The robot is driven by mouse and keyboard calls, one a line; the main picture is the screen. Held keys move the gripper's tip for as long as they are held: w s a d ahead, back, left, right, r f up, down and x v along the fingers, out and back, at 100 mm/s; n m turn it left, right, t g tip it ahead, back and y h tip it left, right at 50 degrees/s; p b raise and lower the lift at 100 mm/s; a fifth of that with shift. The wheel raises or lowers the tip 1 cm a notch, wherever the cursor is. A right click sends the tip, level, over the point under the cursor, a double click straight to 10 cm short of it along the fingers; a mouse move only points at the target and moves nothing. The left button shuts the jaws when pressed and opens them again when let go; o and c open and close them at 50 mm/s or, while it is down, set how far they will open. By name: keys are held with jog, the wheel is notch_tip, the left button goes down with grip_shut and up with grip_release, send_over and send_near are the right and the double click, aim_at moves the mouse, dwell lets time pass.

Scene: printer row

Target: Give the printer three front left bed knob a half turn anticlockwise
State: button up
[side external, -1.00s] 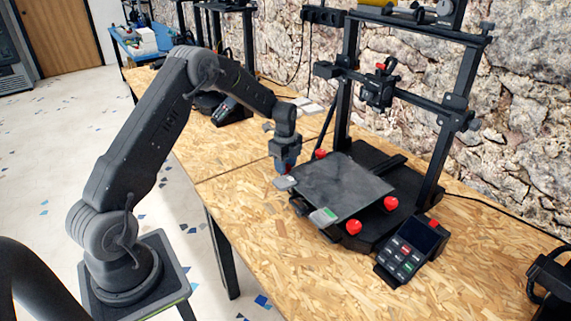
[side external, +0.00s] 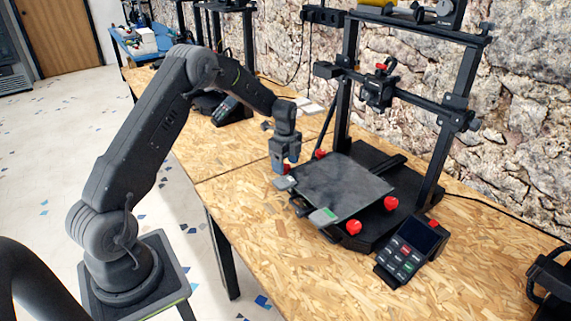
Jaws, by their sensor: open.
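The printer's dark square bed (side external: 345,190) is level above its black base, with red knobs below its corners. At the bed's near left corner, a red knob (side external: 287,168) shows only as a sliver beside and behind my gripper (side external: 282,168). My gripper points down there, open, its fingers close to that knob; I cannot tell if they touch it. The other red knobs show at the far left corner (side external: 320,154), the near right corner (side external: 353,227) and the far right corner (side external: 390,203). The knob's turn angle cannot be seen.
Clips (side external: 285,183) and (side external: 323,217) sit on the bed's near edge. The printer's black frame (side external: 455,110) rises behind the bed. A control box (side external: 411,250) stands at the right. The chipboard table (side external: 270,245) is clear in front.

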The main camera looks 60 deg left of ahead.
notch_tip(320, 180, up, 13)
dwell(0.3)
jog(key=shift+r, duration=0.1)
jog(key=m+y, duration=0.4)
jog(key=m, duration=0.1)
send_near(285, 166)
jog(key=shift+t+y, duration=0.3)
jog(key=x, duration=0.8)
jog(key=shift+s+d+f, duration=0.2)
jog(key=shift+s+f, duration=0.1)
jog(key=shift+f, duration=0.05)
jog(key=shift+c, duration=0.3)
jog(key=c, duration=0.9)
jog(key=shift+o, duration=0.2)
jog(key=n+g, duration=0.1)
jog(key=n, duration=0.4)
jog(key=shift+w+g, duration=0.15)
jog(key=shift+g, duration=0.25)
